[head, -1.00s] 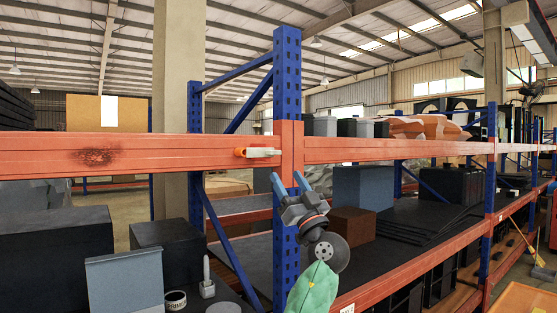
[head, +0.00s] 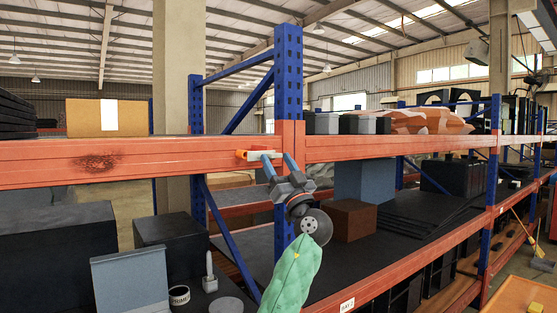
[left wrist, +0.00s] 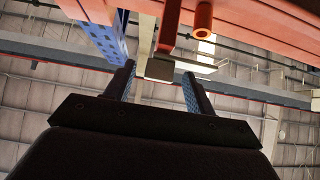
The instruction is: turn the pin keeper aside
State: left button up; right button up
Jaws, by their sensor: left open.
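The pin keeper (head: 256,154) is a small pale tab on the front of the orange beam, beside a short orange pin (head: 241,153), just left of the blue upright. My left gripper (head: 277,156) is open, its two blue fingers pointing up at the beam by the keeper's right end. In the left wrist view, a reddish bar with a dark grey end (left wrist: 160,68), probably the keeper, appears between the open fingers (left wrist: 160,80). The orange pin (left wrist: 204,18) hangs to its right. Whether the fingers touch the keeper cannot be told. My right gripper is not in view.
The blue upright (head: 288,80) stands right behind my gripper. The long orange beam (head: 180,155) crosses both sides. Below, the dark shelf holds a brown box (head: 352,220), a blue-grey box (head: 362,181), a grey-blue panel (head: 130,280) and a tape roll (head: 179,296).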

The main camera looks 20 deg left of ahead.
pick_arm(q)
jog(key=shift+w, duration=0.1)
grip_shut()
dwell(0.3)
